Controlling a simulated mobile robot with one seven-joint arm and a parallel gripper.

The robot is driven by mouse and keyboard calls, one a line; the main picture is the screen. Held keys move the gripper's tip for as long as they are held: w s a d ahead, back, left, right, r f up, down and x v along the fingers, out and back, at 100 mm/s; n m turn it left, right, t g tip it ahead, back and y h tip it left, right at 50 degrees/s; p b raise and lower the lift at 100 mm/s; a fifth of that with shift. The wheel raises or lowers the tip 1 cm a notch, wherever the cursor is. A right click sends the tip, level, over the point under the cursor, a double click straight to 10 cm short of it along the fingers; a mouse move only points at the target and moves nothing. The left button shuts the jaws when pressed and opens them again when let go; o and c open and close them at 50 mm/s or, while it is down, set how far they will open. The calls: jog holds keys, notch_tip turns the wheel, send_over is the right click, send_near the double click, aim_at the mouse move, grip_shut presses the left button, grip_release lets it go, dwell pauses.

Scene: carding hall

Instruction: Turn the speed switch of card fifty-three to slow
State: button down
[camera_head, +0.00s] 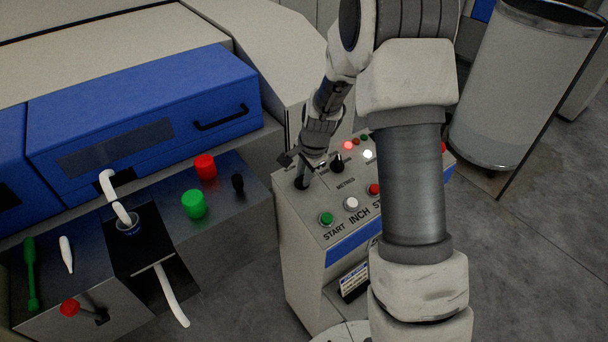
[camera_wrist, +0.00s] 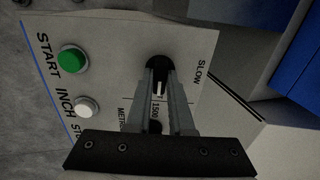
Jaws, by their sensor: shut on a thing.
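The control box (camera_head: 310,225) has a light top panel with START, INCH and partly hidden ST lettering. The speed switch, a round black knob (camera_wrist: 157,62), sits near one edge of this panel with the word SLOW (camera_wrist: 200,72) beside it. It also shows in the head view as a black knob (camera_head: 300,184) at the panel's left corner. My gripper (camera_wrist: 159,74) reaches down from above and is shut on the knob, one finger on each side. In the head view my gripper (camera_head: 303,174) is small.
A green button (camera_head: 326,219), a white button (camera_head: 351,203) and a red button (camera_head: 374,189) line the panel's front. Another black knob (camera_head: 337,164) stands close to my gripper. A blue-fronted machine (camera_head: 140,110) is at left, a tall grey can (camera_head: 520,90) at right.

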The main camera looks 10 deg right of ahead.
jog(key=n+b, duration=0.3)
jog(key=n, duration=0.1)
jog(key=shift+f+n, duration=0.15)
jog(key=shift+n, duration=0.25)
jog(key=n+b, duration=0.1)
jog(key=n, duration=0.3)
jog(key=shift+n+b, duration=0.3)
jog(key=shift+b, duration=0.1)
jog(key=n+b, duration=0.1)
jog(key=n, duration=0.3)
jog(key=shift+n, duration=2.2)
jog(key=c, duration=0.8)
grip_release()
jog(key=shift+r, duration=0.2)
